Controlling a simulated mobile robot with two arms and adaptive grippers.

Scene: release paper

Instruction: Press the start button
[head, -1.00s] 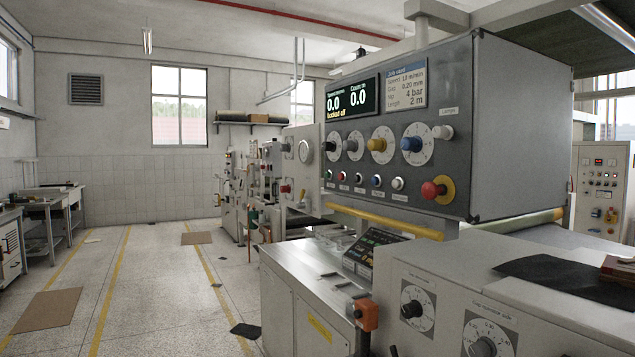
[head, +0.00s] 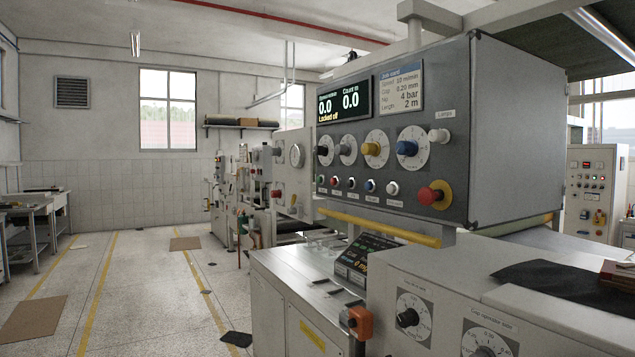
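The grey control panel (head: 400,130) of the machine stands right of centre in the head view. A large red mushroom button (head: 432,195) on a yellow base sits to the right. The display (head: 343,100) reads 0.0, 0.0 and "Locked off". Neither of my grippers is in view.
A job card (head: 401,88) and several dials sit above the buttons. A yellow bar (head: 380,227) runs below the panel. A lower cabinet with dials (head: 410,317) and an orange box (head: 358,322) stand in front. The floor (head: 150,290) at left is mostly clear.

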